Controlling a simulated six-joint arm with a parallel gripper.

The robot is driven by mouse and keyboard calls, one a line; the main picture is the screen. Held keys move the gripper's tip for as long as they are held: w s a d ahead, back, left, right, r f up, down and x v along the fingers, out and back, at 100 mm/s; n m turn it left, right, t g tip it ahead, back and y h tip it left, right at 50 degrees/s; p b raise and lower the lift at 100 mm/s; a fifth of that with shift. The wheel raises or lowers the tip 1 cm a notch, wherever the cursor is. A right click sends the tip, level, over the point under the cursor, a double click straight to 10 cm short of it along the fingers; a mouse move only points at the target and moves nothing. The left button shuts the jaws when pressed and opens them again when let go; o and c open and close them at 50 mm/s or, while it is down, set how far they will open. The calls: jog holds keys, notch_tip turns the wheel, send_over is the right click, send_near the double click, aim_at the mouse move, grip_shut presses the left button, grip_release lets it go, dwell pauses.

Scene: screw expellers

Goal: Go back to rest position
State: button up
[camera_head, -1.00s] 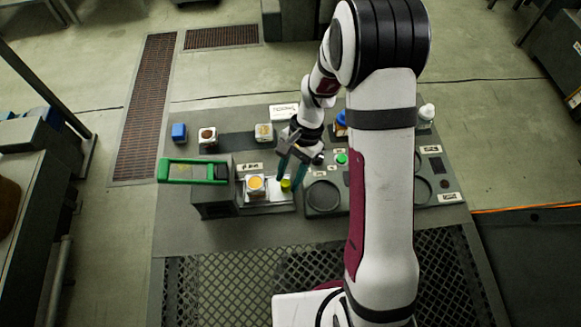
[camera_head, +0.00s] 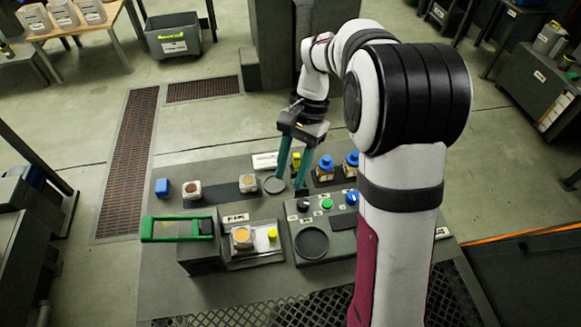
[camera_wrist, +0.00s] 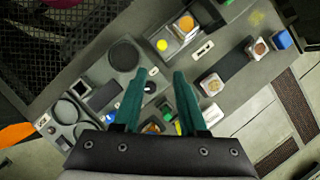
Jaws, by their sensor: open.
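My gripper (camera_head: 290,183) is open and empty, with two teal fingers held above the bench in the head view. In the wrist view its fingers (camera_wrist: 160,90) point over the bench with a gap between them. A container with orange contents (camera_head: 241,236) and a small yellow-capped item (camera_head: 272,234) sit on the light plate of the station below and left of my gripper. They also show near the top of the wrist view. My arm fills the right middle of the head view.
A green-handled device (camera_head: 177,228) stands left of the station. A blue block (camera_head: 162,187) and two small open containers (camera_head: 192,190) (camera_head: 248,183) line the back. Blue-capped bottles (camera_head: 326,168) stand behind the control panel (camera_head: 322,235).

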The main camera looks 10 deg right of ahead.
jog(key=s+r+n+t, duration=0.1)
jog(key=s, duration=1)
jog(key=s+a+r+n+t+h, duration=0.1)
jog(key=s+r+n+t, duration=0.1)
jog(key=s, duration=1)
jog(key=shift+r, duration=0.3)
